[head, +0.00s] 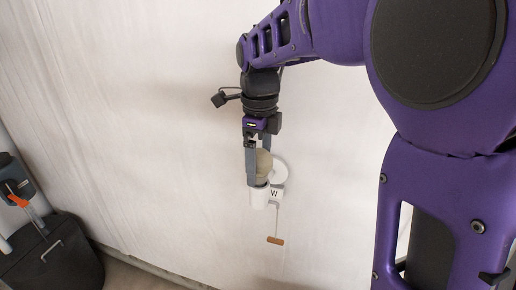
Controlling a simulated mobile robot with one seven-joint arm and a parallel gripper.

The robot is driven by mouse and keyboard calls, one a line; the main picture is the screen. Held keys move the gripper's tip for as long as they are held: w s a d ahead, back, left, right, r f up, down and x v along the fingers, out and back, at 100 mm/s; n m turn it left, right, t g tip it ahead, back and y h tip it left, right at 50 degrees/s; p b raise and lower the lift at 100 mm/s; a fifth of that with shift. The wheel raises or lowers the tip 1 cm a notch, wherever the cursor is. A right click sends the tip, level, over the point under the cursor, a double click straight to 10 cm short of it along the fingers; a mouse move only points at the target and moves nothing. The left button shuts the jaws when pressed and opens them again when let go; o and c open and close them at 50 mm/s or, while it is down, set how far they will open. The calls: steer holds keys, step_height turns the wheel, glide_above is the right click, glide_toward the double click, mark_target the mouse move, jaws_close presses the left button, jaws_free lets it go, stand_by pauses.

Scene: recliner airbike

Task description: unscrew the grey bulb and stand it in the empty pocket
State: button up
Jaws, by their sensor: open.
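A grey-beige bulb (263,160) stands upright in a white socket (259,197) against the pale wall. My gripper (258,172) points down over the bulb from above. Its left finger runs down along the bulb's left side, and the other finger is hard to make out. The jaws are open, and I cannot tell whether they touch the bulb. The lower end of the bulb meets the socket. No empty pocket can be made out in this view.
A white plate marked W (275,193) sits beside the socket, with a round white disc (279,172) behind. A cord hangs below with a brown wooden pull (275,240). A dark container (50,262) stands at lower left. The pale wall (130,130) is bare around the fixture.

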steer(key=c, duration=1.2)
steer(key=n+p, duration=0.1)
steer(key=n, duration=0.1)
steer(key=shift+r+n, duration=0.1)
steer(key=shift+n, duration=0.2)
steer(key=shift+c, duration=0.2)
steer(key=n, duration=0.3)
steer(key=shift+n+p, duration=0.4)
steer(key=n, duration=0.5)
steer(key=n, duration=1.1)
steer(key=shift+n, duration=0.3)
